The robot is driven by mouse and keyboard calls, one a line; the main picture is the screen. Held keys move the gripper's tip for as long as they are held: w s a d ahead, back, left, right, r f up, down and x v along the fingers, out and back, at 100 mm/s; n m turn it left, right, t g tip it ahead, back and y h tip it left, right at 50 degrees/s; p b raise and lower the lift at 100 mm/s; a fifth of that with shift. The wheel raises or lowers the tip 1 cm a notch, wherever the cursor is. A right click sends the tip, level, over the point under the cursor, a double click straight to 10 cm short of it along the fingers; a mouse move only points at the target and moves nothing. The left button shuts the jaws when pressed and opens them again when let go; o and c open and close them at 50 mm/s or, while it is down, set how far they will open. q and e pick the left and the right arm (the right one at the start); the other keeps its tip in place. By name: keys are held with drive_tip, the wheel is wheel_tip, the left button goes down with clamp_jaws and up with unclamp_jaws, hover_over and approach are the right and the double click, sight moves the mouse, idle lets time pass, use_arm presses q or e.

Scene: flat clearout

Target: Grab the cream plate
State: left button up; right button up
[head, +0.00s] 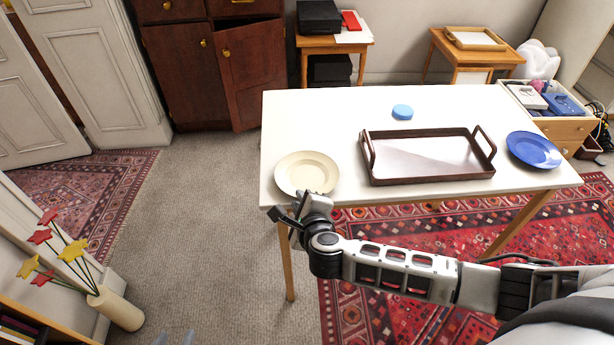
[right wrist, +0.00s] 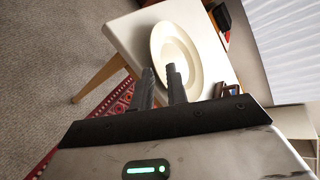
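The cream plate (head: 307,172) lies flat at the front left corner of the white table. It also shows in the right wrist view (right wrist: 182,52), just beyond the fingertips. My right gripper (head: 299,205) is at the table's front edge, close to the plate's near rim. In the right wrist view its two fingers (right wrist: 160,72) stand apart, and one overlaps the plate in the picture. I cannot tell whether they touch it.
The white table (head: 320,110) also holds a brown tray (head: 425,178) with handles, a blue plate (head: 534,150) and a small blue disc (head: 402,112). A vase (head: 118,308) with red and yellow flowers is at lower left. Bare carpet lies left of the table.

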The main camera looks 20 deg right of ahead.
drive_tip(key=x, duration=0.4)
drive_tip(key=shift+w+d+f+b, duration=0.1)
drive_tip(key=shift+w+f+b, duration=0.1)
drive_tip(key=shift+f+b, duration=0.15)
clamp_jaws()
drive_tip(key=shift+w, duration=0.1)
